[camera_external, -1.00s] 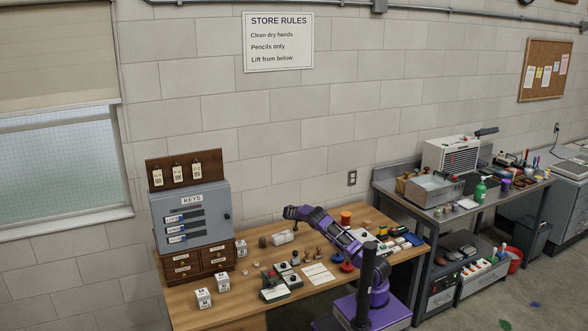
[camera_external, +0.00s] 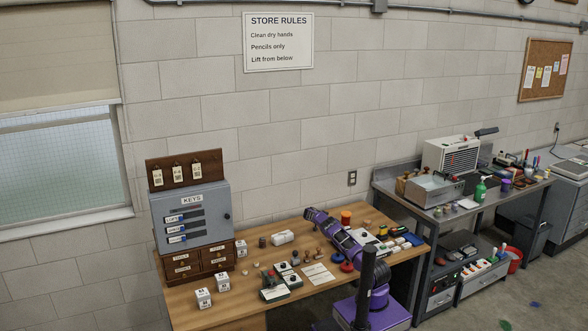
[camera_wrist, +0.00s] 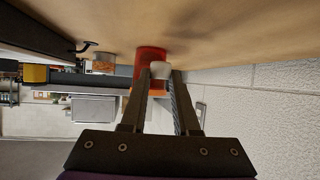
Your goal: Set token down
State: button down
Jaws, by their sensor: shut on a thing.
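My gripper (camera_wrist: 165,76) is shut on a small pale, rounded token (camera_wrist: 159,69), seen between its fingertips in the wrist view. The picture there is turned over, with the wooden table top (camera_wrist: 220,40) above. The token appears close to the table surface; I cannot tell whether it touches. A red-orange container (camera_wrist: 150,54) stands just behind the token. In the external view my gripper (camera_external: 309,213) is at the end of the purple arm, over the back of the table (camera_external: 225,306); the token is too small to make out there.
The orange container (camera_external: 346,217) stands near the table's back. A white roll (camera_external: 283,238), wooden stamps (camera_external: 308,256) and a paper sheet (camera_external: 318,274) lie left of my arm. The grey key cabinet (camera_external: 215,205) stands at left. Bare wood lies at the front left.

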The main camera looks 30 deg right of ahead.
jog(key=shift+f, duration=1.5)
jog(key=shift+f, duration=0.1)
jog(key=c, duration=0.7)
grip_release()
jog(key=shift+o, duration=0.2)
jog(key=v, duration=1.2)
jog(key=shift+p, duration=0.35)
jog(key=shift+a, duration=0.1)
